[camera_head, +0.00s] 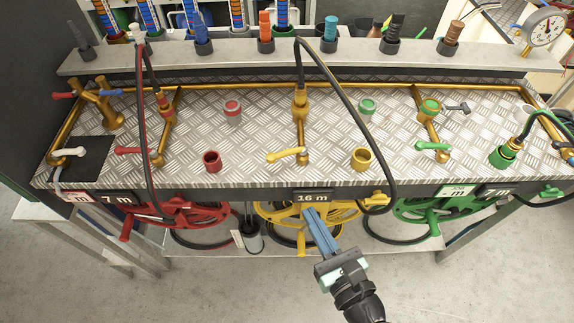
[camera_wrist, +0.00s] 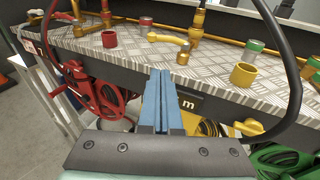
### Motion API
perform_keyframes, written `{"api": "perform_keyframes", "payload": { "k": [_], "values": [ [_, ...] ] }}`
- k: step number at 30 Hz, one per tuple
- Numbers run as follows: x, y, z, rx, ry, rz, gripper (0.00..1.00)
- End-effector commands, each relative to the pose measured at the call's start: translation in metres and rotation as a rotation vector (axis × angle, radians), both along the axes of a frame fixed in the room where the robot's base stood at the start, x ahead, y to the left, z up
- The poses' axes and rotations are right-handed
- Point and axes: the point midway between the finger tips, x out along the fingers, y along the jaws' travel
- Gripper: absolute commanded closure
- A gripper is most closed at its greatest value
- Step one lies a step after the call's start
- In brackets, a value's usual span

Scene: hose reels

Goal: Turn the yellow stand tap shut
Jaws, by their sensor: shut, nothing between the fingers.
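The yellow stand tap (camera_head: 287,155) is a yellow lever at the front end of a brass pipe (camera_head: 302,133) on the chequer-plate bench top. Its lever points left, across the pipe. In the wrist view the tap lever (camera_wrist: 167,39) shows beyond my fingers. My gripper (camera_head: 312,211) has long blue fingers, pressed together and empty. It is in front of the bench edge, by the "16 m" label and the yellow reel (camera_head: 270,212), apart from the tap. In the wrist view my gripper (camera_wrist: 161,74) points up toward the bench edge.
A yellow cup (camera_head: 361,159) stands right of the tap. A black hose (camera_head: 352,95) arches from the yellow connector (camera_head: 300,103) down past the bench's right side of the tap. A red lever (camera_head: 128,151) and a green lever (camera_head: 432,146) flank it. Bench top left of the tap is partly clear.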

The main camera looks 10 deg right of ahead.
Motion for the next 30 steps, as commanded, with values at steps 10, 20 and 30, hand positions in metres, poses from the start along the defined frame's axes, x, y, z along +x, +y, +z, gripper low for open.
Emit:
{"api": "perform_keyframes", "payload": {
  "k": [10,20,30],
  "values": [
    [0.072,0.02,-0.006,0.002,-0.004,0.002,1.0],
    [0.115,0.033,-0.001,0.002,-0.002,0.002,1.0],
    [0.12,0.034,-0.001,0.001,-0.002,0.0,1.0]
  ]
}}
